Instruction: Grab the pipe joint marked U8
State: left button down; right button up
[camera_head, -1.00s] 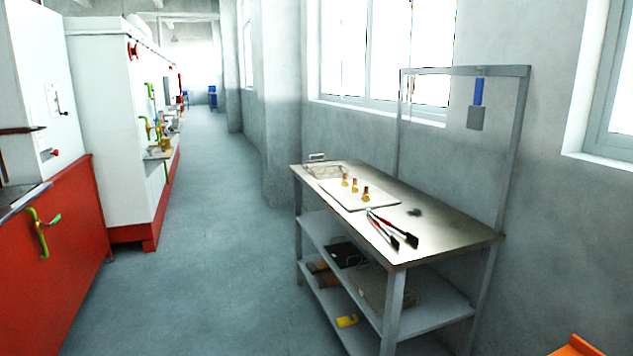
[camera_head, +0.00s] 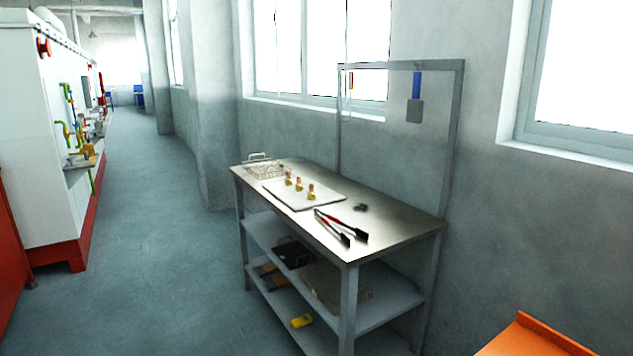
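Three small brass-coloured pipe joints stand in a row on a white board (camera_head: 328,196) on a metal workbench (camera_head: 395,218). They are the far joint (camera_head: 288,178), the middle joint (camera_head: 299,184) and the near joint (camera_head: 311,192). Any marking such as U8 is too small to read. Neither of my grippers is in view.
Red-handled tongs (camera_head: 342,226) and a small dark item (camera_head: 361,207) lie on the bench. A wire basket (camera_head: 264,169) sits at its far end. An orange surface (camera_head: 540,338) is at lower right. White-and-red machines (camera_head: 45,130) stand left; the aisle (camera_head: 150,250) is clear.

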aim_at(287, 182)
jog(key=u, duration=0.25)
jog(key=i+j+z, duration=0.1)
jog(key=i+j, duration=0.4)
jog(key=i, duration=0.15)
jog(key=i+j, duration=0.55)
jog(key=i+l+z, duration=0.05)
